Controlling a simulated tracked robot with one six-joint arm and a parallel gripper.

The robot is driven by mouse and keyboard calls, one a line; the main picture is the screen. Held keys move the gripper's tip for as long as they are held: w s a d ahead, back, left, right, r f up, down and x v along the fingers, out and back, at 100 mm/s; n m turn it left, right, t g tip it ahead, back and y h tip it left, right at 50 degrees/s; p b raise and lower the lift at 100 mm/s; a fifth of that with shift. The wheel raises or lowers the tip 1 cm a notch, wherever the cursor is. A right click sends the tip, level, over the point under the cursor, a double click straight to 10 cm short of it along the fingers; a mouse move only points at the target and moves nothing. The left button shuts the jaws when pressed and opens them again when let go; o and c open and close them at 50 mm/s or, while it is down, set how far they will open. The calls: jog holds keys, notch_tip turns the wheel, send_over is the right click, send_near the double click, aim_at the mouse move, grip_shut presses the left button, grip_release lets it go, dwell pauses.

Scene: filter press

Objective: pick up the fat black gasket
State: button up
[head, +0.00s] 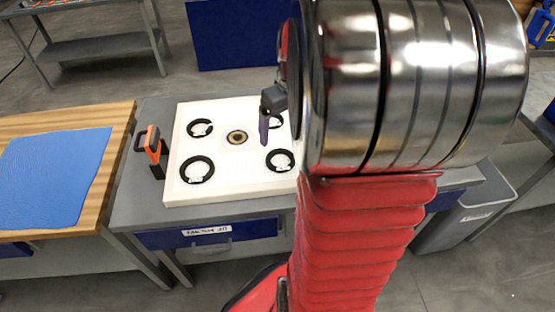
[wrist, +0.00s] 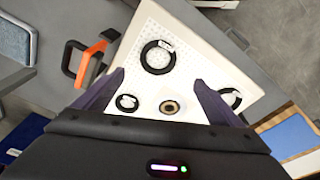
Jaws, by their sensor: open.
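Several black rings with white tags lie apart on a white perforated board (head: 228,189). In the head view there is one at lower left (head: 182,170), one at upper left (head: 190,129) and one at lower right (head: 268,160). Another is partly hidden behind my gripper (head: 265,125). I cannot tell for certain which is the fat gasket. In the wrist view a large ring (wrist: 143,58) lies beyond my open, empty gripper (wrist: 158,80). A smaller ring (wrist: 118,102) and a brass-coloured centre ring (wrist: 164,107) show between the fingers.
The board lies on a grey workbench (head: 130,207). An orange-and-black tool (head: 154,145) stands left of the board in the head view. An orange-handled item (wrist: 95,50) shows in the wrist view. A wooden table with a blue mat (head: 55,175) is at left. My arm hides the bench's right part.

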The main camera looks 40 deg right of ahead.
send_near(280, 161)
jog(key=shift+a+f, duration=0.2)
jog(key=shift+a, duration=0.1)
jog(key=shift+w+f, duration=0.1)
jog(key=shift+f, duration=0.25)
jog(key=shift+f, duration=0.1)
jog(key=shift+w+d+f, duration=0.1)
jog(key=shift+w+f, duration=0.05)
jog(key=shift+f, duration=0.7)
jog(key=shift+w+d+f, duration=0.1)
jog(key=shift+d+f, duration=0.05)
jog(key=shift+f, duration=0.65)
jog(key=shift+w+d+f, duration=0.1)
jog(key=shift+w+f, duration=0.05)
jog(key=shift+f, duration=0.7)
jog(key=shift+c, duration=0.6)
jog(key=c, duration=1)
jog(key=shift+r, duration=0.1)
